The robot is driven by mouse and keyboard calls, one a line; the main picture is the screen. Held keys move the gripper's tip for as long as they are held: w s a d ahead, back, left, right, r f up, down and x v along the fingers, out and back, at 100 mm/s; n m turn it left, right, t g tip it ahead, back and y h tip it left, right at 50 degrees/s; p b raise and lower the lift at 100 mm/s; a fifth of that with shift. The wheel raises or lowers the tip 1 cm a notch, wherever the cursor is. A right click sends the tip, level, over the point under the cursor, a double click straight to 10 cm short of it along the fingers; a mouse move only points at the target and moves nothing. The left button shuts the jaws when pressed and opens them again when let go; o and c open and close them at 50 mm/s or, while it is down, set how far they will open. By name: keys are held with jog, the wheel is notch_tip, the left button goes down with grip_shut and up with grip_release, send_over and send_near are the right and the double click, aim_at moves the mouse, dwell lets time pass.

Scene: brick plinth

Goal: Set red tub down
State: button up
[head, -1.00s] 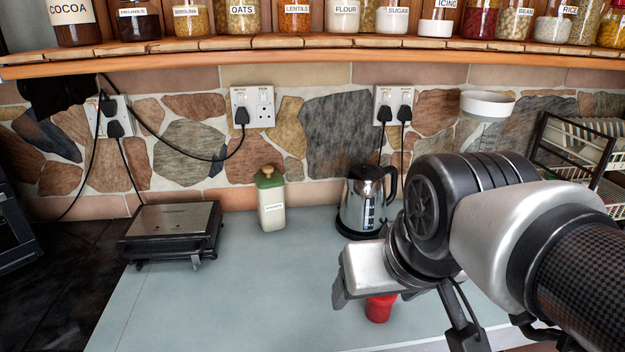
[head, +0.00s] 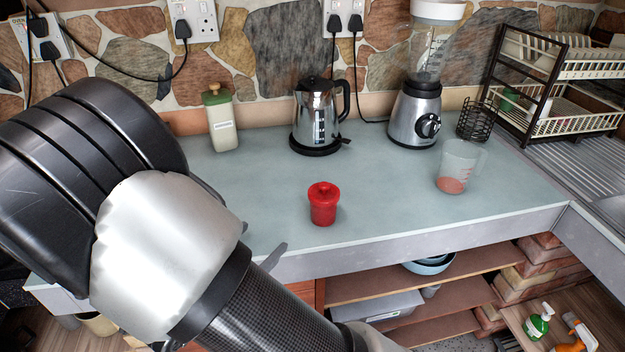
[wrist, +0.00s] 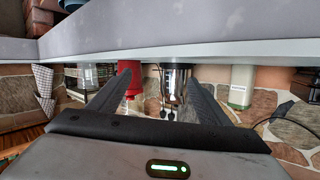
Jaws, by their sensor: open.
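The red tub (head: 323,204) with its knobbed lid stands upright on the blue-grey counter (head: 390,200), a little back from the front edge. Nothing holds it. In the upside-down wrist view the tub (wrist: 131,84) shows beyond the left finger, which partly covers it. My gripper (wrist: 160,82) is open, with its two fingers wide apart and nothing between them. It is clear of the tub. In the head view my arm covers the lower left and hides most of the gripper.
A kettle (head: 317,117), a blender (head: 416,115) and a cream jar with green lid (head: 219,121) stand along the back wall. A measuring jug (head: 458,167) stands right of the tub. A dish rack (head: 560,85) is at far right. Counter around the tub is clear.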

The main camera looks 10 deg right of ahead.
jog(key=s+d+t+h, duration=0.1)
jog(key=s+d+h, duration=0.2)
jog(key=s+h, duration=0.15)
jog(key=b, duration=0.1)
send_near(316, 211)
jog(key=shift+y, duration=0.35)
jog(key=x, duration=0.6)
jog(key=shift+s+d, duration=0.15)
jog(key=shift+s, duration=0.1)
jog(key=shift+r+x, duration=0.2)
jog(key=shift+x, duration=2.45)
jog(key=shift+w, duration=0.1)
jog(key=c, duration=1.4)
